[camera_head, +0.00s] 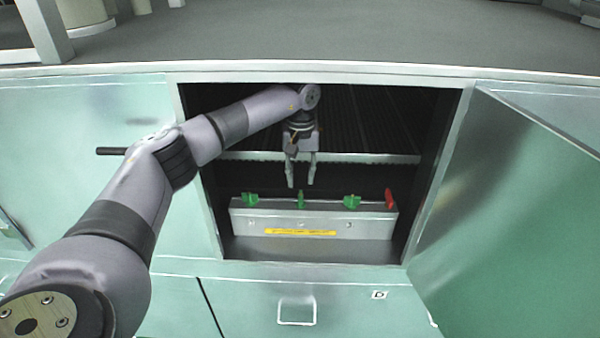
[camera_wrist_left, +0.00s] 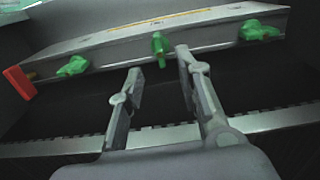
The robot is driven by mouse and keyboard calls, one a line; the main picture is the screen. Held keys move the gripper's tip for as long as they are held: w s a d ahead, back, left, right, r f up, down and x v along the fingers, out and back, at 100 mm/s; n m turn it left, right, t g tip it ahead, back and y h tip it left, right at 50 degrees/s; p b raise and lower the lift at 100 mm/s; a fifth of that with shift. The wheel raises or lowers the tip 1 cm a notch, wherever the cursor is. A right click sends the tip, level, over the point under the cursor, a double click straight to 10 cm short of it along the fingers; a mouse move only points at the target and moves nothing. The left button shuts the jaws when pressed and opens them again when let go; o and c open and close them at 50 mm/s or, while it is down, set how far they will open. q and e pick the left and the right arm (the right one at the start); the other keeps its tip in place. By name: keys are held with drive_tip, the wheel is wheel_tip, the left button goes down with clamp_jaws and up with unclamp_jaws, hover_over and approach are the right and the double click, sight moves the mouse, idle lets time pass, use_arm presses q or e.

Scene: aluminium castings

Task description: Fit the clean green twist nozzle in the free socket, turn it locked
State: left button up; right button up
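A metal manifold bar (camera_head: 275,218) lies inside the open cabinet, with three green twist nozzles along its top. The left nozzle (camera_head: 251,200) and the right nozzle (camera_head: 351,202) show broad wings. The middle nozzle (camera_head: 301,199) looks narrow and upright, turned differently from the other two. No empty socket shows. My left gripper (camera_head: 300,185) is open and empty, pointing down just above the middle nozzle. In the left wrist view the middle nozzle (camera_wrist_left: 158,44) lies just beyond the gap between the open fingertips (camera_wrist_left: 158,60), seemingly apart from them. My right gripper is not in view.
A red lever (camera_head: 390,198) stands at the bar's right end. A yellow strip (camera_head: 300,232) marks its front. The cabinet door (camera_head: 530,190) stands open at the right. A toothed metal rail (camera_head: 370,158) crosses behind the bar. The side walls leave limited room.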

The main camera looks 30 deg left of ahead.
sight(301, 195)
use_arm(q)
drive_tip(key=shift+f, duration=0.4)
wheel_tip(301, 195, down, 6)
drive_tip(key=shift+r+p, duration=0.15)
drive_tip(key=shift+p, duration=1.1)
drive_tip(key=shift+f, duration=0.55)
clamp_jaws()
